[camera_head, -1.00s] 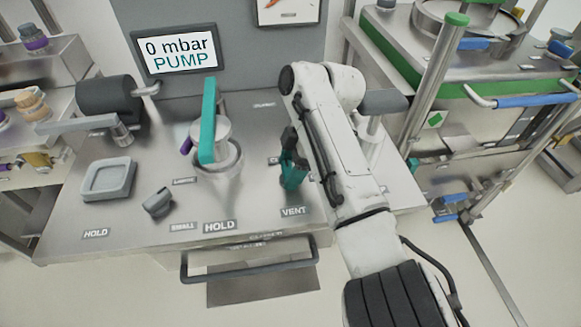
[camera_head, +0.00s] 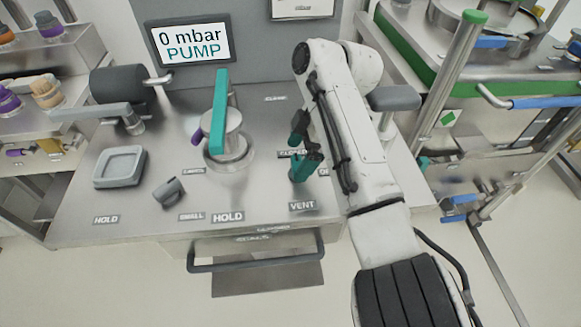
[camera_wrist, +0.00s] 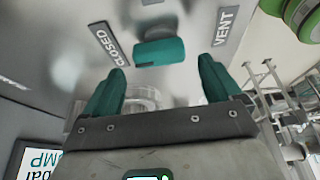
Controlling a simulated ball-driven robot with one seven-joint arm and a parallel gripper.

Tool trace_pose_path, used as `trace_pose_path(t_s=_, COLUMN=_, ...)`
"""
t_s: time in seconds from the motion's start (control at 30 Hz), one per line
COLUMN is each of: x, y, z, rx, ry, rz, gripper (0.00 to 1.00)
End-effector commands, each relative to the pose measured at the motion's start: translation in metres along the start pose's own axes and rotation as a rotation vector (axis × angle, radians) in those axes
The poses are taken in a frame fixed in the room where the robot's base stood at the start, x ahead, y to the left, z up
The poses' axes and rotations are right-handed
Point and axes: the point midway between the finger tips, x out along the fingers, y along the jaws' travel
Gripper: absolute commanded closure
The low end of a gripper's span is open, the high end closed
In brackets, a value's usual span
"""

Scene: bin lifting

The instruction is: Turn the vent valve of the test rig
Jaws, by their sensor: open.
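The vent valve's teal handle (camera_wrist: 160,51) shows in the wrist view, between the CLOSED label (camera_wrist: 110,44) and the VENT label (camera_wrist: 225,26). My gripper (camera_wrist: 160,68) is open, with one teal finger toward each side of the handle. The handle lies just beyond the fingertips in the picture, and I see no contact. In the head view my gripper (camera_head: 304,155) points down at the rig's steel top, behind the VENT label (camera_head: 302,206). There the handle is hard to tell apart from my teal fingers.
A tall teal lever (camera_head: 219,110) stands left of my gripper. The screen (camera_head: 188,43) reads 0 mbar PUMP. A grey knob (camera_head: 169,191) and a square grey tray (camera_head: 119,167) sit further left. A front handle bar (camera_head: 256,263) runs below the rig's edge.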

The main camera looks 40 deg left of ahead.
Motion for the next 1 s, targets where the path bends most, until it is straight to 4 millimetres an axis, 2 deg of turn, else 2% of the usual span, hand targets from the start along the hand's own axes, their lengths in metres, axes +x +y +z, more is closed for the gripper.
trace_pose_path(t_s=0.4, x=-0.038, y=-0.033, z=-0.028, rx=-0.002, ry=0.000, rz=0.002, gripper=0.08)
trace_pose_path(t_s=0.57, x=-0.060, y=-0.050, z=-0.041, rx=-0.001, ry=-0.002, rz=0.001, gripper=0.08)
trace_pose_path(t_s=1.0, x=-0.073, y=-0.106, z=-0.068, rx=0.000, ry=-0.002, rz=0.002, gripper=0.08)
